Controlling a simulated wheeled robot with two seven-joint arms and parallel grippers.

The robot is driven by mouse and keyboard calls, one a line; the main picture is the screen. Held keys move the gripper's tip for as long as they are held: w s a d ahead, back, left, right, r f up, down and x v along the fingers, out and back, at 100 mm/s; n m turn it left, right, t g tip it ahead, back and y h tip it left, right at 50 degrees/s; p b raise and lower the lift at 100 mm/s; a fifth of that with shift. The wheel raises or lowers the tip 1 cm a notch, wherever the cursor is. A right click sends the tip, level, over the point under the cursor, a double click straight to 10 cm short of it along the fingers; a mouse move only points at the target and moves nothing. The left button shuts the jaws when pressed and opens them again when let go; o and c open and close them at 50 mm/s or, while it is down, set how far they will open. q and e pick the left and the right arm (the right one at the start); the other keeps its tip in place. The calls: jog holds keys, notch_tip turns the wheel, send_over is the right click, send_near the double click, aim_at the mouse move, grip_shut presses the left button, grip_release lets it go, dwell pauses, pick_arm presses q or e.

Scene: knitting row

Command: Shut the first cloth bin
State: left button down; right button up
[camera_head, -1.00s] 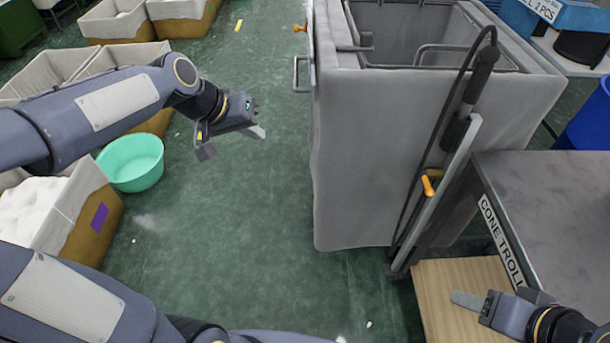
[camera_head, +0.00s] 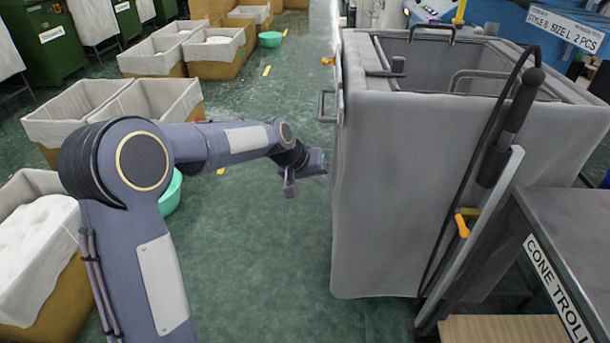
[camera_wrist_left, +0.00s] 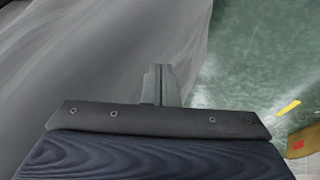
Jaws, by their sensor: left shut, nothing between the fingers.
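A tall grey cloth bin (camera_head: 400,200) with an open top stands at the right in the head view. A metal handle (camera_head: 324,106) and an orange knob (camera_head: 327,61) are at its left edge. I cannot tell how far any side panel stands open. My left gripper (camera_head: 306,178) is just left of the bin's left side, below the handle. In the left wrist view its fingers (camera_wrist_left: 158,84) are together and empty, with grey cloth (camera_wrist_left: 90,50) close on the left. I cannot tell whether they touch it. My right gripper is not in view.
Several wooden bins with white liners (camera_head: 75,112) line the left side, with a teal basin (camera_head: 171,193) partly behind my left arm. The cone trolley (camera_head: 575,235) stands close at the right. Green floor (camera_head: 260,260) is clear between.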

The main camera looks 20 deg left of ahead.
pick_arm(q)
jog(key=shift+w+d+r, duration=0.1)
jog(key=shift+w+d, duration=0.05)
jog(key=shift+d, duration=0.45)
jog(key=shift+w+d, duration=0.1)
jog(key=shift+d, duration=0.5)
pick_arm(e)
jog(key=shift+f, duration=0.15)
